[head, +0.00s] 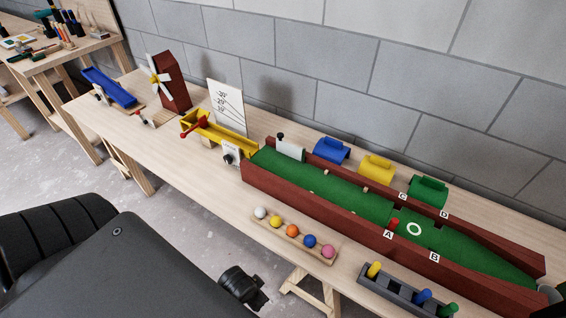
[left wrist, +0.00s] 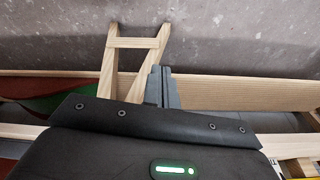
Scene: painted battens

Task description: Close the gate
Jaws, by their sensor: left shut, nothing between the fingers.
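A long green-floored lane with dark red walls (head: 345,190) lies along the table. At its far left end stands a pale panel with a black knob (head: 290,149), which may be the gate; I cannot tell whether it is open or shut. A red peg (head: 394,224) stands in the lane by label A. A yellow trough (head: 213,130) with a red handle is further left. My left gripper (left wrist: 160,72) shows in the left wrist view, shut and empty, apart from these things. My right gripper is not in view.
A rack of coloured balls (head: 292,231) and a grey holder with coloured pegs (head: 395,290) lie in front of the lane. Blue, yellow and green blocks (head: 376,169) stand behind it. A windmill (head: 168,82) and blue trough (head: 108,87) are further left. Table front-left is clear.

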